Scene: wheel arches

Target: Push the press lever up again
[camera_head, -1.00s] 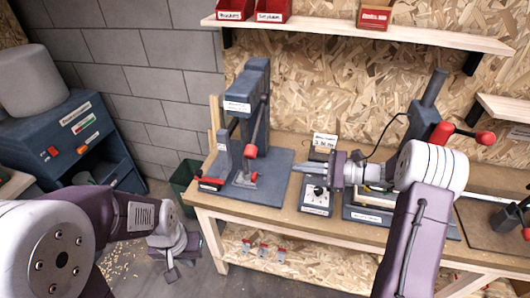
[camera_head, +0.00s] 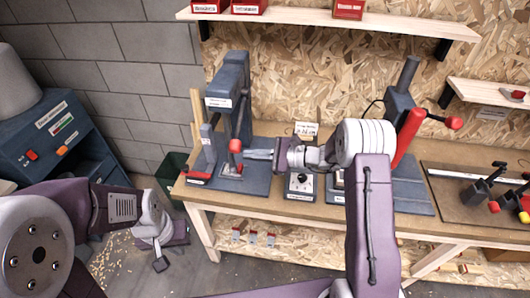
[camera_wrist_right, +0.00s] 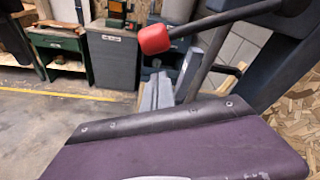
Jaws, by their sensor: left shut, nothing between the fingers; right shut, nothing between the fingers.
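The blue-grey press (camera_head: 229,95) stands on its base plate at the left end of the workbench. Its dark lever slants down and ends in a red knob (camera_head: 235,146). My right gripper (camera_head: 247,154) is shut and empty, its tips right beside the knob on its right side; whether they touch cannot be told. In the right wrist view the knob (camera_wrist_right: 154,38) shows on its dark lever rod (camera_wrist_right: 215,18), just above and beyond the shut fingers (camera_wrist_right: 157,92). My left gripper (camera_head: 160,260) is shut, low at the left, away from the bench.
A small labelled box with a dial (camera_head: 300,187) stands right of the press. Beyond it is a second machine with a red handle (camera_head: 408,135). A shelf (camera_head: 330,19) with red bins hangs above. A blue machine (camera_head: 50,135) stands at the far left.

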